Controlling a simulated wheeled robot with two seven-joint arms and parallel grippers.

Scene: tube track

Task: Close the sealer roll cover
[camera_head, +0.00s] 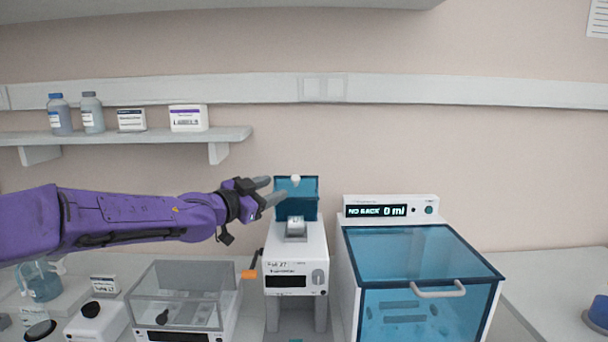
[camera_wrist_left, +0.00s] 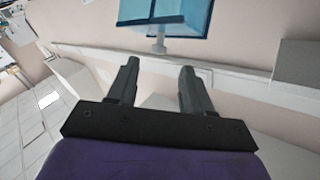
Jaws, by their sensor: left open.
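The sealer (camera_head: 296,258) is a white box-shaped machine in the middle of the bench. Its blue translucent roll cover (camera_head: 297,204) stands raised at the back, with a small white knob (camera_head: 295,179) near its top. A silvery roll part (camera_head: 296,226) shows uncovered below it. The cover also shows at the top of the left wrist view (camera_wrist_left: 166,14), with the knob's stem (camera_wrist_left: 159,46) below it. My left gripper (camera_head: 276,189) is open and empty, just left of the cover. In the wrist view its two fingers (camera_wrist_left: 158,75) point towards the knob, apart from it. My right gripper is out of view.
A larger machine with a blue lid and handle (camera_head: 420,290) stands close on the sealer's right. A clear-lidded box (camera_head: 182,295) stands on its left. A wall shelf (camera_head: 125,136) with bottles and boxes is at the upper left. Open air lies above the machines.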

